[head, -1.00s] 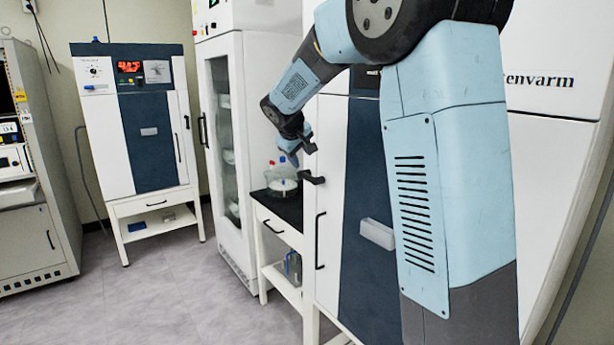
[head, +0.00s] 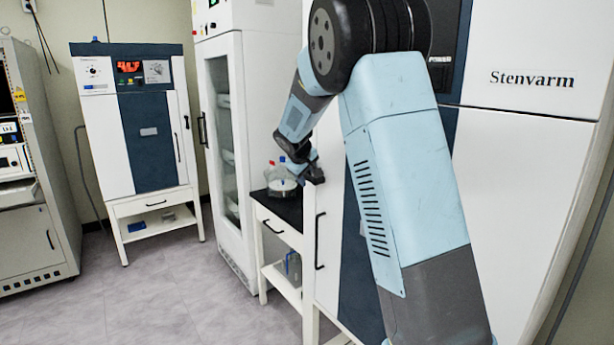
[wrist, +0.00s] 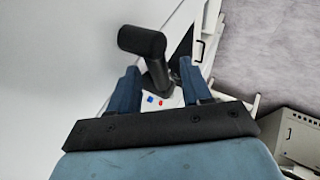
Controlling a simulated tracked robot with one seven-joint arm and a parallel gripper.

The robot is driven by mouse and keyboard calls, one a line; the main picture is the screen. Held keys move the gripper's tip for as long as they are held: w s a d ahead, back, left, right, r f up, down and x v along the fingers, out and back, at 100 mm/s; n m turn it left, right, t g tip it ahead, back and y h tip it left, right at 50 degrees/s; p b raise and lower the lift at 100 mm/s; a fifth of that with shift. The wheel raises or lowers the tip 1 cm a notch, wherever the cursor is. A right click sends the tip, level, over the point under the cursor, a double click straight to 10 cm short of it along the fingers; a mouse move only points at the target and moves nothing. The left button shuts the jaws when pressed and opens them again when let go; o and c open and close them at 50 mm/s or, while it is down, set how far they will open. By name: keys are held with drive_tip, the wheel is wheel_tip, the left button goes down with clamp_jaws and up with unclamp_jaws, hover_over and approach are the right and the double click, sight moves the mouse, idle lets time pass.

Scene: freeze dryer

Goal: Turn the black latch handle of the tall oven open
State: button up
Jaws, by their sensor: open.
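The black latch handle (wrist: 143,41) sticks out from the white door face of the tall oven (wrist: 60,60). In the wrist view its stem runs down between the two blue fingers of my gripper (wrist: 160,68), which are apart on either side of it. Whether a finger touches the handle I cannot tell. In the head view the handle (head: 315,175) shows at the left edge of the oven (head: 328,240), with my gripper (head: 300,163) right at it. My arm hides much of the oven's front.
A dark-topped side table (head: 283,208) with a flask with coloured caps (head: 282,182) stands just left of the oven. A glass-door cabinet (head: 222,140) and a smaller oven (head: 150,131) stand further left. The grey floor (head: 150,290) in front is clear.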

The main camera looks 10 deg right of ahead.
clamp_jaws()
idle(0.3)
idle(0.3)
